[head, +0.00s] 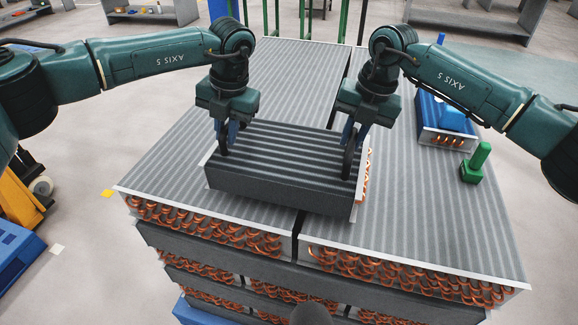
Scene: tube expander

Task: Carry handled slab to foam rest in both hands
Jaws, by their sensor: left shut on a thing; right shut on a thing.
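The handled slab (270,185) is a dark grey ribbed block with pale end plates and copper bends at its right end. It looks level, over the large finned stack; I cannot tell whether it touches the stack. My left gripper (229,132) is shut on the slab's dark handle at the left end. My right gripper (354,138) is shut on the dark handle at the right end. The fingers partly hide both handles. I cannot clearly pick out the foam rest.
The stack of large finned coils (410,235) has copper bends along its front. A blue box (15,255) lies at lower left. Bare ribbed surface surrounds the slab.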

